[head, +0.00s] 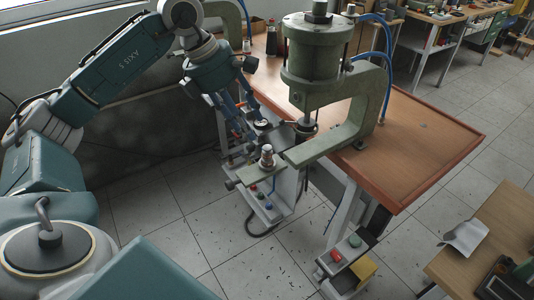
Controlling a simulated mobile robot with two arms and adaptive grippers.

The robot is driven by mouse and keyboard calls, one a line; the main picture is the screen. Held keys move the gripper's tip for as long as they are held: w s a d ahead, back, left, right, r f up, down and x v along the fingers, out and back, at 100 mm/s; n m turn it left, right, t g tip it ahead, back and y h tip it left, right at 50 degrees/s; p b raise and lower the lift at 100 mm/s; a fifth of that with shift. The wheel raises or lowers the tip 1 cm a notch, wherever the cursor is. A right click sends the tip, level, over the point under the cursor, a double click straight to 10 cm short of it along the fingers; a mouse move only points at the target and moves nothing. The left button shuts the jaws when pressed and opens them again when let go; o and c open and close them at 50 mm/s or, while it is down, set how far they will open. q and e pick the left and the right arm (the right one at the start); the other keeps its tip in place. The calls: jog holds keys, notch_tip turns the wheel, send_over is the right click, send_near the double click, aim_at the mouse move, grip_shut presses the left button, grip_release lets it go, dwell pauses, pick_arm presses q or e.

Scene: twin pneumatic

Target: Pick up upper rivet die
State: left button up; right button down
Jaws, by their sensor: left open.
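My left gripper (253,128) hangs open, fingers pointing down, just left of a green pneumatic press (316,65). A small stepped metal piece (266,157) stands upright on the press's lower arm, just below and right of my fingers. A small dark round part (262,125) lies close to the fingertips; I cannot tell whether they touch. The press ram (306,127) ends in a dark round part above the lower arm. I cannot tell for certain which of these small parts is the upper rivet die. My right gripper is not in view.
The press stands on a brown workbench (425,135) with free room to its right. A button box (266,201) sits below the lower arm, and another (346,252) is near the floor. Blue hoses (388,85) run behind the press. A second table (490,225) is at lower right.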

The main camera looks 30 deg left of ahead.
aim_at(266, 147)
pick_arm(q)
jog(key=p+x, duration=0.1)
jog(key=x, duration=0.3)
jog(key=d+p+x, duration=0.1)
jog(key=x, duration=0.3)
jog(key=shift+w+d, duration=0.1)
jog(key=shift+d, duration=0.2)
jog(key=shift+w+f+p, duration=0.15)
jog(key=shift+f+p, duration=0.15)
jog(key=shift+f, duration=0.15)
jog(key=shift+c, duration=0.5)
grip_shut()
